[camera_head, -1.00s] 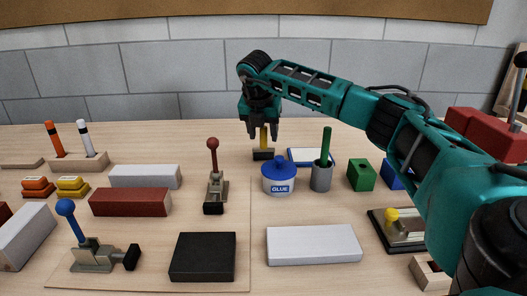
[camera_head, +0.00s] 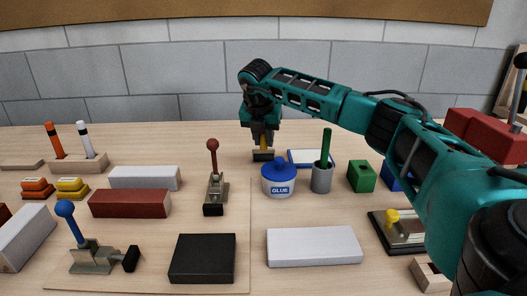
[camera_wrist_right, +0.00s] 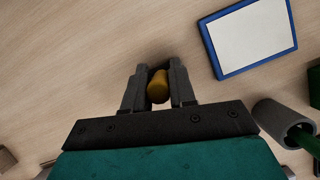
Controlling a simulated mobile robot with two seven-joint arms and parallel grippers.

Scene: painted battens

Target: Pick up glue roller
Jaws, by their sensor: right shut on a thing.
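The glue roller (camera_head: 263,144) has a yellow handle and stands upright on the table, with a dark block at its lower end. My right gripper (camera_head: 262,134) reaches down over it from above and is shut on the handle. The lower part of the roller is hidden in that view. My left gripper is not in view.
A blue-lidded glue pot (camera_head: 279,178) stands close in front of the roller. A grey cup with a green handle (camera_head: 321,176) and a blue-edged white pad (camera_wrist_right: 248,38) are to the right. A toggle clamp with a red knob (camera_head: 214,185) is front left. Bare table lies left of the roller.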

